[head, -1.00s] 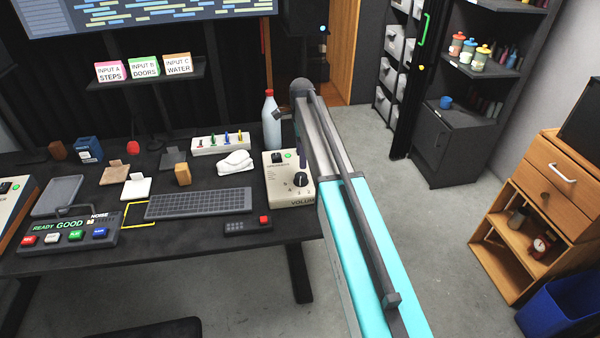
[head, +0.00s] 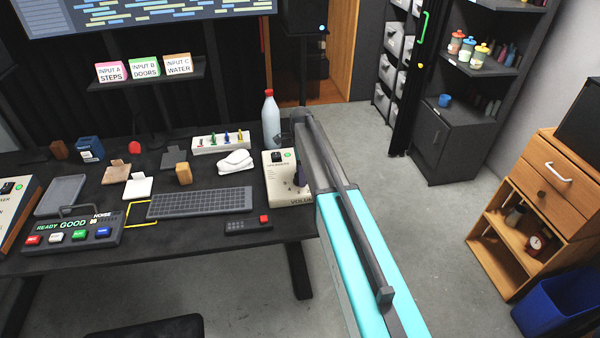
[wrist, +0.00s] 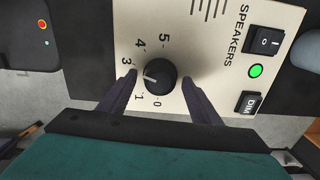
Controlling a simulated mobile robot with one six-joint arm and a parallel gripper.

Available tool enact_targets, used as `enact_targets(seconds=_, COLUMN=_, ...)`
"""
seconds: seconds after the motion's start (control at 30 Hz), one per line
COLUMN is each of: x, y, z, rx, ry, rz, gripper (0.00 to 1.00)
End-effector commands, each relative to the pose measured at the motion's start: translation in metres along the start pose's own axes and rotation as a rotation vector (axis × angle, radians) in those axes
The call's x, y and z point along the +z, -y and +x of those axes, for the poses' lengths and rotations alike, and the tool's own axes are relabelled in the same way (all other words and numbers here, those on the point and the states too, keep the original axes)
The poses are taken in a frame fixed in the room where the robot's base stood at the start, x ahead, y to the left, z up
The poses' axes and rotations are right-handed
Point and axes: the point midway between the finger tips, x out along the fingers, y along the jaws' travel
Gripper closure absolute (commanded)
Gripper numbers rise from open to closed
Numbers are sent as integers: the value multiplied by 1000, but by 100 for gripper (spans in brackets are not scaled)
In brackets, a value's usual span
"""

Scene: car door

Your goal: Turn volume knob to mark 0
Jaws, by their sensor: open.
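The volume knob (wrist: 160,76) is round and black, on the cream speaker panel (wrist: 215,60). Its white pointer aims left in the wrist view, between marks 1 and 3; the mark there is hidden by a finger. Mark 0 (wrist: 157,103) is below the knob. My gripper (wrist: 160,82) is open, with one dark finger on each side of the knob and gaps showing between. In the head view my gripper (head: 299,172) is over the speaker box (head: 277,185) and hides the knob.
A bottle (head: 271,120) stands behind the box.

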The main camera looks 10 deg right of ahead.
Motion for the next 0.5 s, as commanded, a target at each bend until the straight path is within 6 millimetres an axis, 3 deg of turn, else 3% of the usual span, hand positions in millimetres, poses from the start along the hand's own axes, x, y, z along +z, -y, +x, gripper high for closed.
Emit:
enact_targets(seconds=0.23, x=0, y=0, z=0, rx=0, ry=0, rz=-1, gripper=42)
enact_targets(seconds=0.5, x=1, y=0, z=0, rx=0, ry=0, rz=-1, gripper=83)
